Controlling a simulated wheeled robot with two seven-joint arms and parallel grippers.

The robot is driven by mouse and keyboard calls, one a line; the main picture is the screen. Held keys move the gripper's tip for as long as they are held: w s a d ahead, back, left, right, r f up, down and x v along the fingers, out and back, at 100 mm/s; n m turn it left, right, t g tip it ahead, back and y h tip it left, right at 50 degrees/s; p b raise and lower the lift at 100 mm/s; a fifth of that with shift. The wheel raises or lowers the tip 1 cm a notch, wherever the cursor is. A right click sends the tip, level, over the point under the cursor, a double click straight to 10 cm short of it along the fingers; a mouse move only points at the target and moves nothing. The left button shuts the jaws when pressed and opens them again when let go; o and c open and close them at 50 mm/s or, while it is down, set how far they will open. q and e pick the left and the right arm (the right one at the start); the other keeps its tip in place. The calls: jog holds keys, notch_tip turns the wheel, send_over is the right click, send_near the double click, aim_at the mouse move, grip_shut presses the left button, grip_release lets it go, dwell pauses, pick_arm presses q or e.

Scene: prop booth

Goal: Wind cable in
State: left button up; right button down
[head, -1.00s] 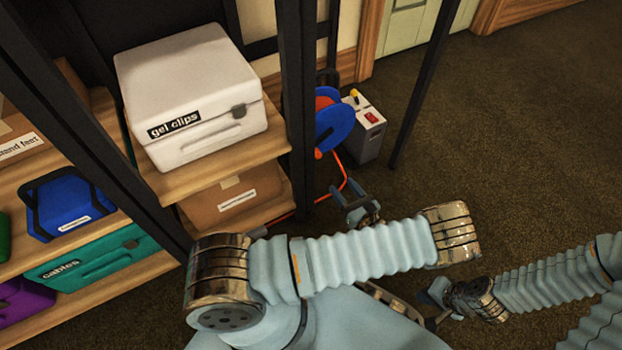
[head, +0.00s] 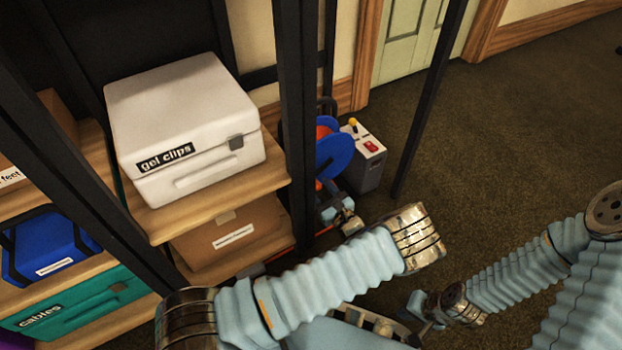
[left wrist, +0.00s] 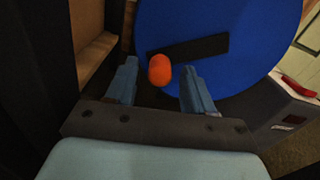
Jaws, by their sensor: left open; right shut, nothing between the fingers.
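A cable reel with a blue disc (head: 335,157) stands on the floor behind the shelf post. In the left wrist view, the disc (left wrist: 235,25) fills the top, with a black crank bar (left wrist: 195,50) and an orange knob (left wrist: 159,70). My left gripper (left wrist: 160,85) is open, with one finger on each side of the knob and visible gaps between. In the head view, my left gripper (head: 332,207) is small and partly hidden, close to the reel. Orange cable (head: 283,257) lies low beside the shelf. My right gripper (head: 414,306) is shut and empty, low in the picture.
A grey box with a red switch and yellow-tipped lever (head: 362,158) stands right of the reel. Black posts (head: 297,120) and (head: 428,100) flank the reel area. The shelf holds a white "gel clips" case (head: 185,125) and a cardboard box (head: 225,240). Carpet at right is open.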

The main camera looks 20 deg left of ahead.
pick_arm(q)
jog(key=shift+w+a, duration=0.4)
jog(key=shift+a, duration=0.15)
grip_shut()
